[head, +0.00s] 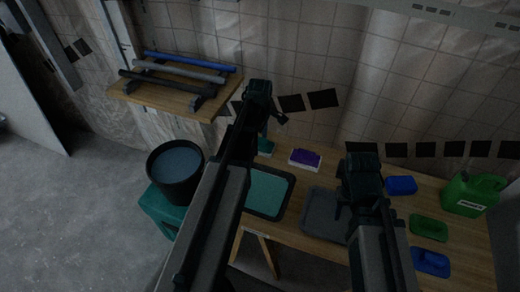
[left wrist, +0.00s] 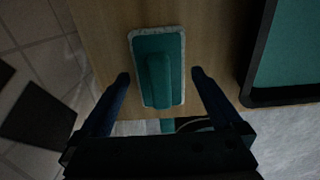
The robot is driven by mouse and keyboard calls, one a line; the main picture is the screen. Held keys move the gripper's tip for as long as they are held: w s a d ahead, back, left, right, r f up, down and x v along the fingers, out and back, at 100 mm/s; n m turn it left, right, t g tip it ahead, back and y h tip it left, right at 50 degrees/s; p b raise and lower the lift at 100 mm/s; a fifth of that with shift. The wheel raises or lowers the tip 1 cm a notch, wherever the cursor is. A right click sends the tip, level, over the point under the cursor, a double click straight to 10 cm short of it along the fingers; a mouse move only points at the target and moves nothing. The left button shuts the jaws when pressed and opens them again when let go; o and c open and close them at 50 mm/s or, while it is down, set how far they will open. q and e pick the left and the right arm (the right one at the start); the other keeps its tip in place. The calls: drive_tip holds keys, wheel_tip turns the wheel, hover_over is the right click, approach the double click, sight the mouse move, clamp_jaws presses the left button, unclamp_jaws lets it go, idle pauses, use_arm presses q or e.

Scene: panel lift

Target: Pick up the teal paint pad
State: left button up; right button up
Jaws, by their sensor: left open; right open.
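The teal paint pad (left wrist: 146,50) lies flat on the wooden table in the left wrist view, a teal block with a raised handle and pale edge. In the head view a small part of the teal pad (head: 266,148) shows at the table's back left, mostly hidden by my left arm. My left gripper (left wrist: 160,75) is open, with one finger on each side of the pad's near part as seen from the wrist; the height gap cannot be told. My left gripper (head: 264,122) is over the pad's area. My right gripper (head: 350,205) is open and empty over the table's middle.
A teal-filled tray (head: 268,190) and a grey tray (head: 320,218) lie on the table. A purple pad (head: 305,159), blue pads (head: 401,185), a green pad (head: 428,228) and a green jug (head: 474,194) are rightward. A bucket (head: 176,168) stands left, below a tube rack (head: 180,85).

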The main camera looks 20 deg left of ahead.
sight(260, 139)
drive_tip(key=shift+r, duration=0.1)
use_arm(q)
drive_tip(key=c, duration=1.2)
drive_tip(key=shift+r, duration=0.15)
wheel_tip(260, 139, up, 10)
drive_tip(key=p, duration=1)
use_arm(e)
wheel_tip(260, 139, up, 10)
use_arm(q)
drive_tip(key=o, duration=0.8)
drive_tip(key=shift+c, duration=0.2)
drive_tip(key=c, duration=0.6)
